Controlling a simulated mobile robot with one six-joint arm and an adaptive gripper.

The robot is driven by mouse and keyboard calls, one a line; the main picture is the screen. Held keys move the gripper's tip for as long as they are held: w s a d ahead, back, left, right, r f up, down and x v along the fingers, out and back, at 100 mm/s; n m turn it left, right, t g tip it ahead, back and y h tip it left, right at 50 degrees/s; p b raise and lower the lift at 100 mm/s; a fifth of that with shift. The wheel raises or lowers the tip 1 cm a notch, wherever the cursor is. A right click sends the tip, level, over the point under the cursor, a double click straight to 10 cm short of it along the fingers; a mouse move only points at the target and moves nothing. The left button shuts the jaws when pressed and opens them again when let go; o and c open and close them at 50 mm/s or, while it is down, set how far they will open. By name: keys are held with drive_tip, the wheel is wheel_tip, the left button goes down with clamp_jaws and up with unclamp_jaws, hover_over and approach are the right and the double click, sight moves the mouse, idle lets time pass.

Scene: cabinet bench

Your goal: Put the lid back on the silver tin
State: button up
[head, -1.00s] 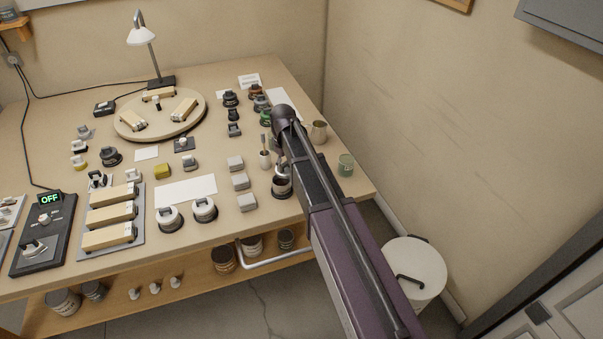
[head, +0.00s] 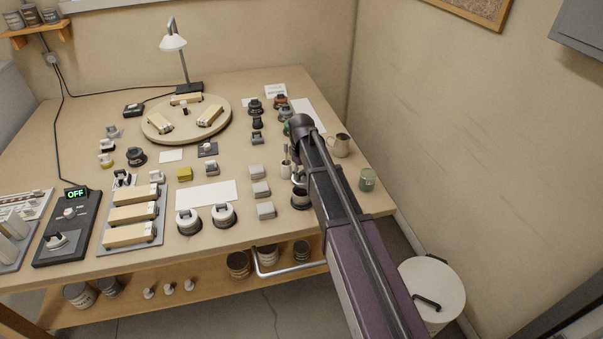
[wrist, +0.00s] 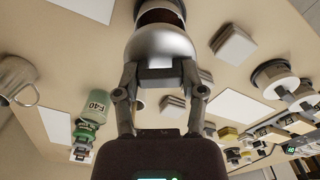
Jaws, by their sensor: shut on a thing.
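My gripper (wrist: 160,78) is shut on a grey grip block of a shiny silver, rounded piece (wrist: 162,48), which looks like the lid. The silver tin (head: 301,200) stands near the bench's right front edge, with a dark base and dark inside. In the wrist view, a round rim with a reddish-brown inside (wrist: 160,14), probably the tin, shows just past the lid. The lid is held close to the tin; whether they touch cannot be told. In the head view my arm hides most of the gripper.
A green glass (head: 367,180) and a metal jug (head: 340,145) stand right of my arm. Several grey blocks (head: 261,189) lie left of the tin. Two white-topped round containers (head: 223,215) stand further left. A green bottle (wrist: 92,108) shows in the wrist view.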

drive_tip(key=shift+f+b, duration=2.4)
drive_tip(key=shift+f, duration=0.25)
drive_tip(key=shift+f, duration=0.15)
idle(0.5)
drive_tip(key=o, duration=0.9)
drive_tip(key=shift+o, duration=0.2)
drive_tip(key=shift+o, duration=0.5)
drive_tip(key=shift+r, duration=0.2)
drive_tip(key=shift+r+p, duration=3.35)
